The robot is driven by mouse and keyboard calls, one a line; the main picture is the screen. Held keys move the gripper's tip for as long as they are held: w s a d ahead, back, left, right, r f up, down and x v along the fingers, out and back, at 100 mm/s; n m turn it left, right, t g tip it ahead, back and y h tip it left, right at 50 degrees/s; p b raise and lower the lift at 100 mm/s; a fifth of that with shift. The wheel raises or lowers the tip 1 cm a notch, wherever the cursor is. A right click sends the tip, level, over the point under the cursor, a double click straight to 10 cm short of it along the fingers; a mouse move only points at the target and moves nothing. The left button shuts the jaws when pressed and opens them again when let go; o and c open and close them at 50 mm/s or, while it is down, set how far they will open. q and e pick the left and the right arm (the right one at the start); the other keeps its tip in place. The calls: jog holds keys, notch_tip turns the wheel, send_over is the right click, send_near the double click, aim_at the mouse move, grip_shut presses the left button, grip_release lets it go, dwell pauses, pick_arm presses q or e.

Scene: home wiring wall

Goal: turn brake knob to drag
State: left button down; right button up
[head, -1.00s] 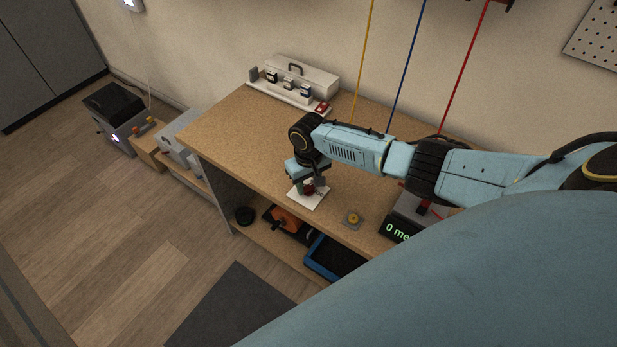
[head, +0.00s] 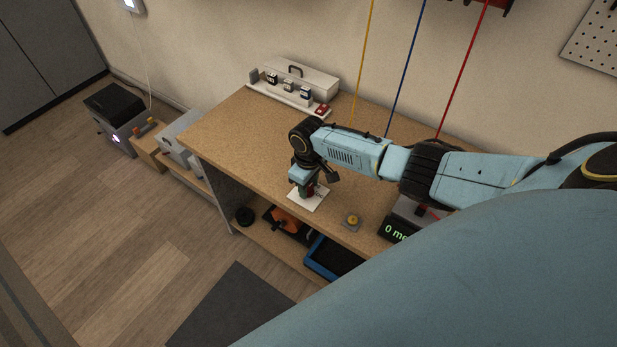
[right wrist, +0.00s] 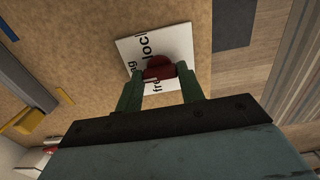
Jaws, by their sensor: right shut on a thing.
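The brake knob (right wrist: 158,66) is red and stands on a white square plate (right wrist: 181,45) on the workbench; the plate also shows in the head view (head: 306,203). Black lettering on the plate reads in part "loc" and "fre"; the rest is cut off or covered. My right gripper (right wrist: 160,77) points down at the plate, with its two green fingers shut on the knob, one on each side. In the head view the right gripper (head: 308,191) largely hides the knob. I cannot tell which label the knob points to. My left gripper is not in view.
A small yellow button on a grey base (head: 352,220) and a display (head: 396,230) lie right of the plate. A white panel with switches (head: 290,90) stands at the back. Yellow, blue and red wires hang over the bench (head: 225,135). The bench's left part is clear.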

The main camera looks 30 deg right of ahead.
aim_at(309, 188)
jog(key=o, duration=1)
notch_tip(309, 188, up, 14)
jog(key=p, duration=0.2)
jog(key=shift+f+p, duration=0.25)
jog(key=shift+p, duration=0.05)
